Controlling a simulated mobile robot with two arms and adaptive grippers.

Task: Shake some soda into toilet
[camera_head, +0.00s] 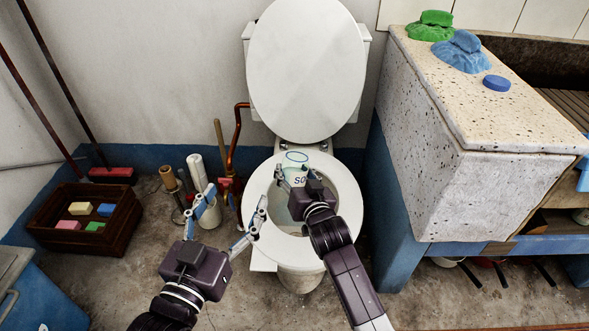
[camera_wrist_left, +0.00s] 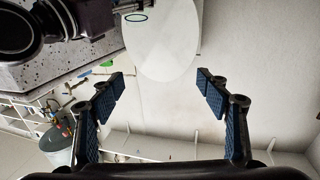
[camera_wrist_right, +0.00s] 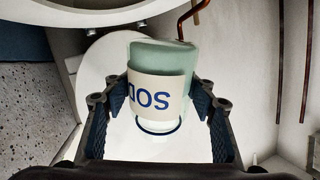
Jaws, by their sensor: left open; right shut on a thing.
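The soda jar (camera_head: 297,179) is pale and translucent, with a white label. It is in my right gripper (camera_head: 299,174), above the white toilet's bowl (camera_head: 347,190), towards its back. In the right wrist view the jar (camera_wrist_right: 160,90) sits between both fingers, its label lettering upside down. A dark ring marks one end of it. Whether anything falls from it cannot be told. The toilet lid (camera_head: 305,70) is raised. My left gripper (camera_head: 236,203) is open and empty, left of the bowl; its spread fingers also show in the left wrist view (camera_wrist_left: 160,78).
A stone washtrough (camera_head: 480,130) stands right of the toilet, with green and blue cloths and a blue sponge (camera_head: 497,83) on it. On the left are a dark crate (camera_head: 125,232) with sponges, brushes and a white holder (camera_head: 210,217). A blue bin (camera_head: 40,300) stands at front left.

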